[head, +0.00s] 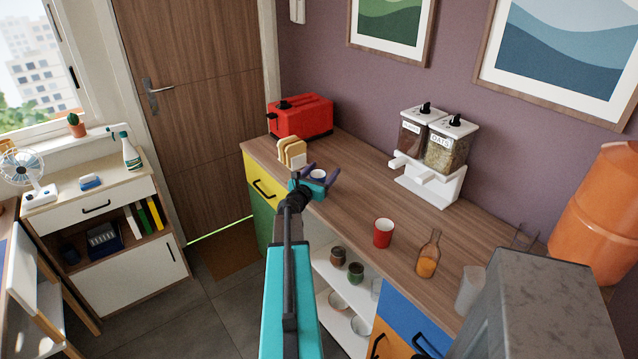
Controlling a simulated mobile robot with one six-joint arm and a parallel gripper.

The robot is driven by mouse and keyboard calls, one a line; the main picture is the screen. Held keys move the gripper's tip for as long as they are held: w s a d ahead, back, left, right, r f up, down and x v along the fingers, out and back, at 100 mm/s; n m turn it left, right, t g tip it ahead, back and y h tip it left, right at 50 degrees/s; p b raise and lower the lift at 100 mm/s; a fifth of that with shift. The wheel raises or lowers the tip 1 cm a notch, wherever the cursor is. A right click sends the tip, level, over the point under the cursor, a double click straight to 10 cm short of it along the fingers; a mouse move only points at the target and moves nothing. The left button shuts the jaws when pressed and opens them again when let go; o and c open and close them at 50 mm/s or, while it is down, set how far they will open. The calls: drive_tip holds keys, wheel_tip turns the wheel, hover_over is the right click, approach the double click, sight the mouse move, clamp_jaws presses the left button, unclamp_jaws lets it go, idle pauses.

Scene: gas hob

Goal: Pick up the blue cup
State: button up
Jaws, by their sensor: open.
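My gripper (320,172) is in the head view, at the front edge of the wooden counter, near the toast rack. Its two dark fingers are open and spread. A small cup (318,176) with a pale inside shows between the fingers. Its outer side is mostly hidden by the teal gripper body, so I cannot clearly tell whether it is the blue cup. I cannot tell whether the fingers touch it. No other cup in view is plainly blue.
A toast rack (292,152) and red toaster (301,117) stand close behind the gripper. A red cup (383,233), oil bottle (428,256) and cereal dispenser (430,157) are to the right. Other cups (356,272) stand on the shelf below. The counter between is clear.

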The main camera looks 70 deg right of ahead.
idle(0.4)
drive_tip(key=c, duration=1.2)
drive_tip(key=shift+r, duration=0.15)
drive_tip(key=shift+r+b, duration=0.3)
drive_tip(key=shift+r, duration=0.4)
drive_tip(key=a+r+b, duration=0.1)
drive_tip(key=a+r, duration=0.2)
drive_tip(key=a, duration=1)
drive_tip(key=shift+s+a+r, duration=0.25)
drive_tip(key=shift+s+a, duration=0.15)
drive_tip(key=shift+s, duration=0.05)
drive_tip(key=shift+a+p, duration=0.2)
drive_tip(key=shift+p, duration=0.4)
drive_tip(key=shift+a+p, duration=0.1)
drive_tip(key=shift+p, duration=0.3)
